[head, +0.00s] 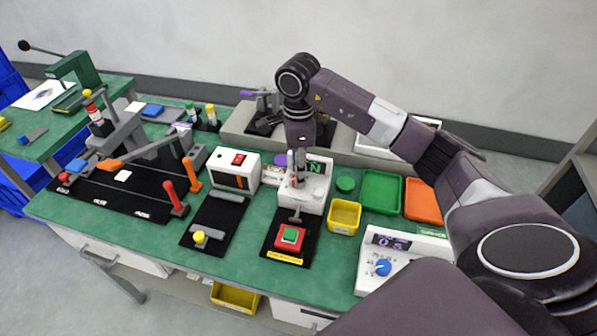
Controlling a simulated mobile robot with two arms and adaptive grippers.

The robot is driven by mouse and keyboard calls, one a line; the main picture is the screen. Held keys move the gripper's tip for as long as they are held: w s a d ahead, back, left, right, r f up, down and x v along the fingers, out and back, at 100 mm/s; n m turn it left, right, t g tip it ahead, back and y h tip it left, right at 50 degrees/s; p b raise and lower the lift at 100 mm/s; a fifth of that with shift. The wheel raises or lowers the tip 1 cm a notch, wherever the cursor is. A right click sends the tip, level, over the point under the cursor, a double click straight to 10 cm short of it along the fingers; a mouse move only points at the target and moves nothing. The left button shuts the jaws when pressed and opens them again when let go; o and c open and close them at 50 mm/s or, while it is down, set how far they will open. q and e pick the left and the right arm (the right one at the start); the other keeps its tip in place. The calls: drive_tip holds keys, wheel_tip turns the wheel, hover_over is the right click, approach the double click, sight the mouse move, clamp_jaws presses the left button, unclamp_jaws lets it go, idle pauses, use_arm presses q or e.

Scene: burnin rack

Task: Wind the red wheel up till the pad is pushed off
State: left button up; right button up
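My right gripper (297,166) points down over a white unit (312,196) with a dark, green-lettered panel. Its fingers look close together, but at this size I cannot tell whether they are open or shut. A small red part (294,183) shows at the fingertips. It may be the red wheel, mostly hidden by the gripper, and I cannot tell whether they touch. No pad can be made out for certain. A small white square (123,175) lies on the black board at the left. My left gripper is not in view.
A red block with a green button (289,236) stands in front of the white unit. A yellow bin (344,216), green tray (381,191) and orange tray (423,202) lie to the right. A white box with a red switch (232,168) stands left. Red and orange levers stand farther left.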

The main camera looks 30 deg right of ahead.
drive_tip(key=shift+f, duration=0.6)
drive_tip(key=c, duration=0.9)
